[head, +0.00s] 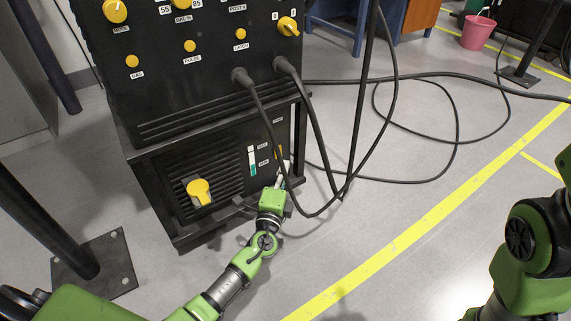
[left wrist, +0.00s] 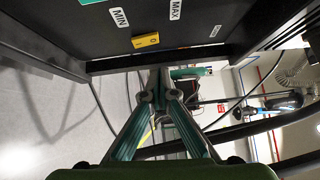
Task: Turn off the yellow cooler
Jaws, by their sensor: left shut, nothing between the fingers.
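The cooler is the lower unit (head: 222,163) of a black cabinet, with a vented front, a yellow round cap (head: 199,192) and a level gauge (head: 252,160). A small yellow switch (head: 278,152) is at the panel's right edge, partly hidden by a cable. It is clearer in the left wrist view (left wrist: 146,41), by the MIN and MAX labels. My left gripper (head: 284,170) is at the panel's lower right corner, just below the switch. Its fingers (left wrist: 158,82) are shut and empty; they appear apart from the switch. My right gripper is out of view.
Black cables (head: 262,120) hang from two plugs and loop past my left gripper. The upper panel has several yellow knobs (head: 115,11) and a yellow rotary switch (head: 288,26). A dark post on a base plate (head: 97,262) stands at left. Floor to the right is mostly clear.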

